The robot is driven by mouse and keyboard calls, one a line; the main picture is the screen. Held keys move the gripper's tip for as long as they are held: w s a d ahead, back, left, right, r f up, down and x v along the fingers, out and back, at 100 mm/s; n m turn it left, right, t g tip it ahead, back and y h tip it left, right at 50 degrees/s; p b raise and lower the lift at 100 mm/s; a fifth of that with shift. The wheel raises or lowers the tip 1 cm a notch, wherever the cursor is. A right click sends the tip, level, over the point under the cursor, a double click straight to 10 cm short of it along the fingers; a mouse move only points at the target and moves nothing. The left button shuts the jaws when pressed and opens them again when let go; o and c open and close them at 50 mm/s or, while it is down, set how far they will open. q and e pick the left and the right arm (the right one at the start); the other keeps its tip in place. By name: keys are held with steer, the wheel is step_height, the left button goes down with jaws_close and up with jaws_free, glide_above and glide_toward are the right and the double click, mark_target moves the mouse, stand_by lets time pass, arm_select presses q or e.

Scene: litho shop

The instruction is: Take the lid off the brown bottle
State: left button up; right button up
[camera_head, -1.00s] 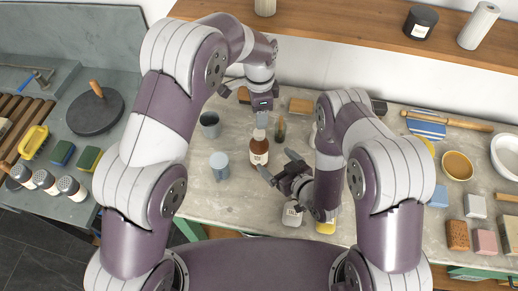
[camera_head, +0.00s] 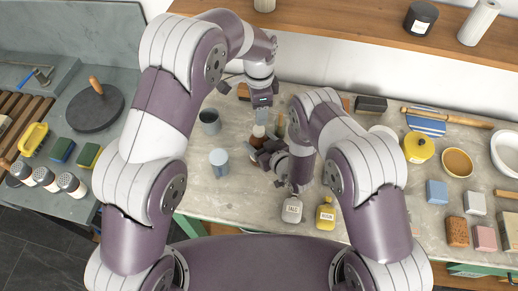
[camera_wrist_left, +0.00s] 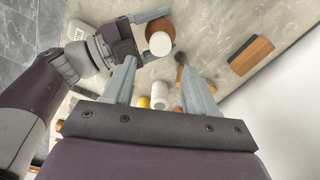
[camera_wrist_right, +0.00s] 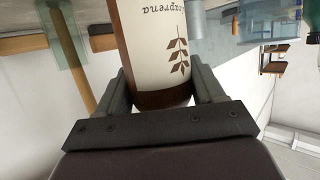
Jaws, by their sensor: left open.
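The brown bottle (camera_head: 256,142) stands upright on the worktable with its white lid (camera_head: 259,131) on. My right gripper (camera_head: 266,140) is around the bottle body, one finger on each side. In the right wrist view the labelled bottle (camera_wrist_right: 155,40) stands between the fingers (camera_wrist_right: 163,85); the fingers look wide, and contact is not clear. My left gripper (camera_wrist_left: 160,80) is open and empty, pointing down above and behind the bottle. In the left wrist view the lid (camera_wrist_left: 160,43) lies beyond its fingertips, and the right gripper reaches in from the left.
A grey-blue cup (camera_head: 219,162) and a dark grey cup (camera_head: 210,121) stand left of the bottle. A white-labelled bottle (camera_head: 292,210) and a yellow bottle (camera_head: 326,214) stand near the front edge. A brush stands close behind the brown bottle.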

mark_target(259, 129)
jaws_close()
arm_select(q)
steer(key=m, duration=1.3)
steer(key=shift+f, duration=0.1)
step_height(259, 129, down, 8)
steer(key=shift+r, duration=0.1)
jaws_close()
steer(key=n, duration=0.7)
steer(key=shift+n, duration=0.4)
steer(key=n, duration=0.3)
steer(key=shift+n, duration=0.4)
steer(key=n, duration=1.1)
steer(key=shift+n, duration=0.4)
steer(key=n, duration=0.3)
steer(key=shift+n, duration=0.3)
steer(key=n, duration=0.5)
